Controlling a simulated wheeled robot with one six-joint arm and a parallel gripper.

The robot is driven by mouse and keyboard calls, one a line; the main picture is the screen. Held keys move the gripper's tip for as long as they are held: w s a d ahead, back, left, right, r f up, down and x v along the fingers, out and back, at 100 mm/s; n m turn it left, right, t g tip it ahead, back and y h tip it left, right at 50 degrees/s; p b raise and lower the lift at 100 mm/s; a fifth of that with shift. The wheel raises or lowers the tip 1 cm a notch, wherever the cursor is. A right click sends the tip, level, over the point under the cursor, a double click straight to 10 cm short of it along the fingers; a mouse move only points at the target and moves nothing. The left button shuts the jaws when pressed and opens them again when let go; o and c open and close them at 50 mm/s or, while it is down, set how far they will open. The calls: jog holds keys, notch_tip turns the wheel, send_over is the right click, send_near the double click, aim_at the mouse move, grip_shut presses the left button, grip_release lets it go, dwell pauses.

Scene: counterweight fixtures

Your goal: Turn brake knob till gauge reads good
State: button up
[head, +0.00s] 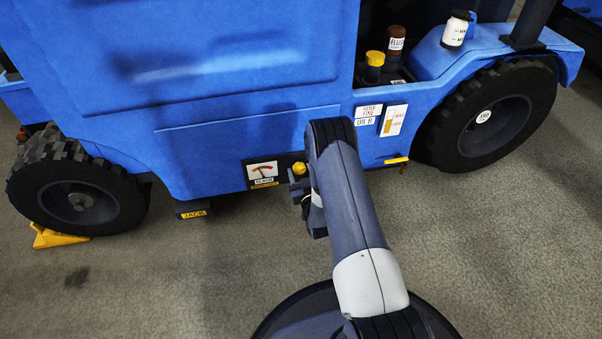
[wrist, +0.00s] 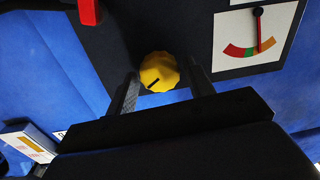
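The yellow brake knob (wrist: 158,72) has a dark pointer line and sits on a dark panel low on the blue vehicle. It also shows in the head view (head: 298,168). The white gauge (wrist: 255,38) is to its right in the wrist view and left of it in the head view (head: 263,170). Its scale has red, green and orange bands; the needle lies near the border of green and orange. My gripper (wrist: 163,76) is open, with one fingertip on either side of the knob.
A red part (wrist: 89,11) juts at the top left of the wrist view. In the head view, a level tube card (head: 394,120), a yellow handle (head: 397,160) and a wheel (head: 490,115) lie right of my arm. A yellow chock (head: 58,237) is at the left wheel.

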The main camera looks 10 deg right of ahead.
jog(key=c, duration=0.7)
jog(key=shift+f+m, duration=0.1)
jog(key=shift+m, duration=3.3)
jog(key=o, duration=1)
jog(key=shift+c, duration=0.2)
